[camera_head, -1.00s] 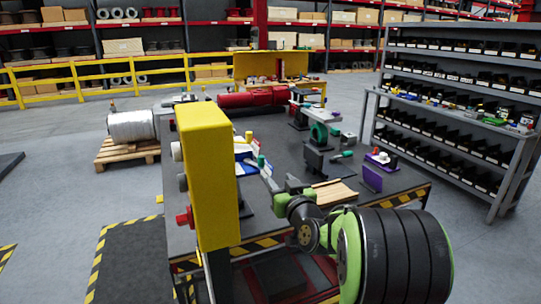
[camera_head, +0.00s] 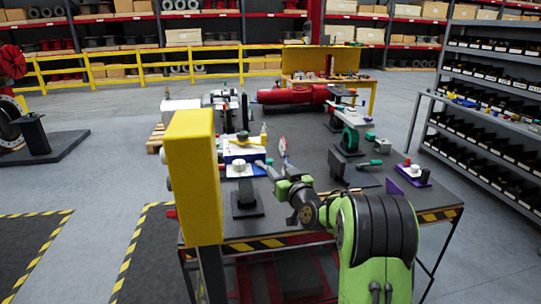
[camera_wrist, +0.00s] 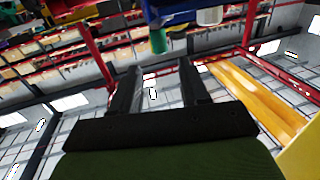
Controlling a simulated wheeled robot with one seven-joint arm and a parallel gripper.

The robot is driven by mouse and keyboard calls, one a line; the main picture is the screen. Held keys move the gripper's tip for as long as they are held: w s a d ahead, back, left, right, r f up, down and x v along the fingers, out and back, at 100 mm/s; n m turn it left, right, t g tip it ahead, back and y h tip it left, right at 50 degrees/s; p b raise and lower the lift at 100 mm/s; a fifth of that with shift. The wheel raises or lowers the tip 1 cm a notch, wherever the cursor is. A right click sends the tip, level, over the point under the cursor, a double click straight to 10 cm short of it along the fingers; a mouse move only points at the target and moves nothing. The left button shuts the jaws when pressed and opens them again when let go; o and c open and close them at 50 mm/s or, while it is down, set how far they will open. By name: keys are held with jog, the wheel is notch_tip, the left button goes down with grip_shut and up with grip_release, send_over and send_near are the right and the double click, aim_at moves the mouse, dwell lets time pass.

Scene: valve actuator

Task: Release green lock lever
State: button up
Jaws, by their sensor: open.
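My gripper (camera_head: 264,168) reaches left over the near part of the workbench (camera_head: 310,165). In the wrist view its two black fingers (camera_wrist: 158,82) stand apart with nothing between them. A small green cylinder (camera_wrist: 158,40) shows just beyond the fingers, apart from them, beside a white cylinder (camera_wrist: 210,16) and a blue body (camera_wrist: 172,10). In the head view a small green piece (camera_head: 269,162) is close by the fingertips, next to the blue and white fixture (camera_head: 240,154). I cannot tell for sure that this is the lock lever.
A yellow post-mounted box (camera_head: 193,175) stands left of my arm. A green ring fixture (camera_head: 350,140), a teal-handled part (camera_head: 369,163) and a purple-based part (camera_head: 413,175) are on the right of the bench. A red cylinder (camera_head: 292,95) lies at the back.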

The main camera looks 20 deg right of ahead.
aim_at(270, 160)
jog(key=w+p, duration=0.1)
jog(key=w, duration=0.6)
jog(key=shift+w+a, duration=0.1)
jog(key=shift+w, duration=0.3)
grip_shut()
